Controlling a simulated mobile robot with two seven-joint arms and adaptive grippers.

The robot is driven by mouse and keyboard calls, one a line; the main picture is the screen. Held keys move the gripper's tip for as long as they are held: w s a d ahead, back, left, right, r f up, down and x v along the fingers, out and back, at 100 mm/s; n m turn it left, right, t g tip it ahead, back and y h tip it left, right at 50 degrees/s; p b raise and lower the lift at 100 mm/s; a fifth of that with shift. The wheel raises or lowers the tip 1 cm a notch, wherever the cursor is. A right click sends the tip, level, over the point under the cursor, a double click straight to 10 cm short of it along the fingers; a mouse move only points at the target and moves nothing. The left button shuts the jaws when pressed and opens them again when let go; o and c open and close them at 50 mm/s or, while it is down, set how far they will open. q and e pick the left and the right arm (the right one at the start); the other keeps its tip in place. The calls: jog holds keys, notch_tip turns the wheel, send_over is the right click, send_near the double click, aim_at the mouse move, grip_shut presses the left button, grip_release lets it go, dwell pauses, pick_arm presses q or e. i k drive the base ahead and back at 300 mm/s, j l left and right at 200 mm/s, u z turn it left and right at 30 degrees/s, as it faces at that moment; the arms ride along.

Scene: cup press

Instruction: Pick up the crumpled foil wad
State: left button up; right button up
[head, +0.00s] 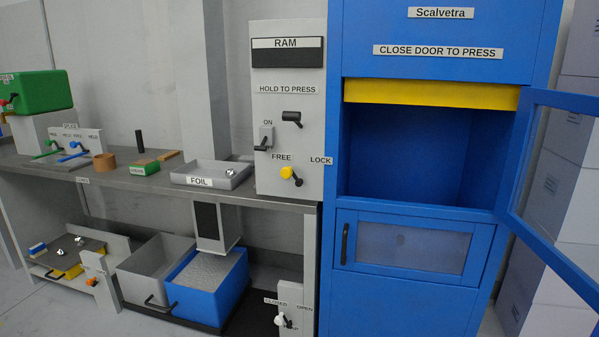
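A small crumpled silver foil wad (230,172) lies in the right part of a shallow grey tray (178,180) labelled FOIL on the grey bench. More small silver lumps that look like foil, such as one lump (61,252), lie on a dark low surface at the lower left. Neither of my grippers shows in the head view.
A white RAM panel (262,95) with levers stands right of the tray. A blue Scalvetra press (400,190) has its glazed door (562,100) swung open at the right. Grey (130,268) and blue (180,297) bins sit below the bench. Small blocks lie left of the tray.

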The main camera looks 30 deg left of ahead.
aim_at(231, 172)
jog(key=j+z, duration=0.45)
jog(key=k+j+z, duration=0.15)
jog(key=j+z, duration=0.3)
jog(key=k+j+z, duration=0.15)
jog(key=j, duration=0.25)
jog(key=k+j+z, duration=0.1)
jog(key=j, duration=0.25)
jog(key=k+j+z, duration=0.15)
jog(key=k+j, duration=0.1)
jog(key=j, duration=0.1)
